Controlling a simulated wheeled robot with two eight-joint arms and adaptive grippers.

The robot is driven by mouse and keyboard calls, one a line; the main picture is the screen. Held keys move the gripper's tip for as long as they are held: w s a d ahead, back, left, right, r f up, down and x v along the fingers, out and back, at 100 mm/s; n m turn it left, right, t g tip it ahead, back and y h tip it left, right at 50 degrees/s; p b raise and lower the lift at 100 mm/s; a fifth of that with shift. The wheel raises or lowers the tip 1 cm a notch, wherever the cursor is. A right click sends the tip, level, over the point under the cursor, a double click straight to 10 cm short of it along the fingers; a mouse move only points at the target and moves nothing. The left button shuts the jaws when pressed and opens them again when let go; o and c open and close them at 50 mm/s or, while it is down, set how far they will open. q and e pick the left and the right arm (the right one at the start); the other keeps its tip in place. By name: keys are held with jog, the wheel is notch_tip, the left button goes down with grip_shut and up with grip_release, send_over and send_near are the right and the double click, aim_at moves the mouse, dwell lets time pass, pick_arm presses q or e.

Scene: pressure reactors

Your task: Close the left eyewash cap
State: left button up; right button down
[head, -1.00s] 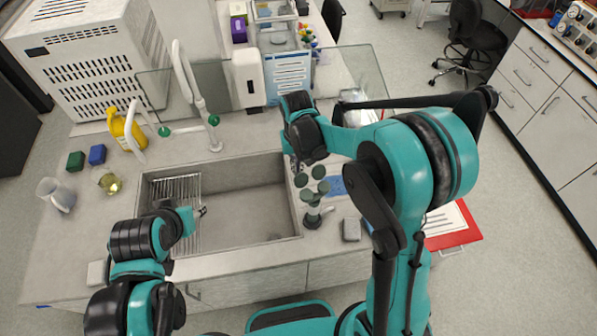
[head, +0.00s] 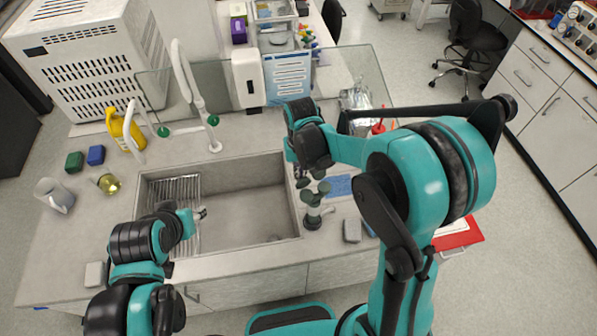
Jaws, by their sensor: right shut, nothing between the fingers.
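The eyewash (head: 313,212) stands on the counter just right of the sink, with several small dark green-grey discs at its top. These discs look like its heads and caps; I cannot tell which is the left cap or how far it is open. My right gripper (head: 302,172) points down just above and behind the discs, shut and empty, partly hidden by its own wrist. I cannot tell whether it touches a disc. My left gripper (head: 202,212) is over the left part of the sink, away from the eyewash, too small to judge its fingers.
The sink (head: 240,190) has a drying rack at its left. Tall white taps (head: 196,95) and a yellow bottle (head: 120,127) stand behind it. A white dispenser (head: 248,80) is behind glass panels. A grey block (head: 352,230) and a blue cloth (head: 339,186) lie right of the eyewash.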

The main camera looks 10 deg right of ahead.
aim_at(307, 195)
jog(key=shift+s+d+r, duration=0.15)
jog(key=shift+s+d, duration=0.05)
jog(key=shift+s, duration=0.55)
jog(key=shift+s+d+r, duration=0.1)
jog(key=shift+s+d, duration=0.05)
jog(key=shift+s, duration=0.55)
jog(key=shift+s+d+r, duration=0.15)
jog(key=shift+s+d, duration=0.05)
jog(key=shift+s, duration=0.55)
jog(key=shift+f, duration=0.1)
jog(key=shift+f+b, duration=0.7)
jog(key=shift+f, duration=0.2)
notch_tip(307, 195, up, 7)
jog(key=p, duration=0.5)
jog(key=s+d+f+t+b, duration=0.3)
jog(key=f+b, duration=0.4)
jog(key=b, duration=0.5)
jog(key=s+d+f+t+b, duration=0.2)
jog(key=s+f+t+b, duration=0.2)
jog(key=b, duration=0.9)
notch_tip(307, 195, down, 4)
jog(key=shift+s+d+f, duration=0.2)
jog(key=shift+s+d, duration=0.2)
jog(key=shift+s, duration=0.65)
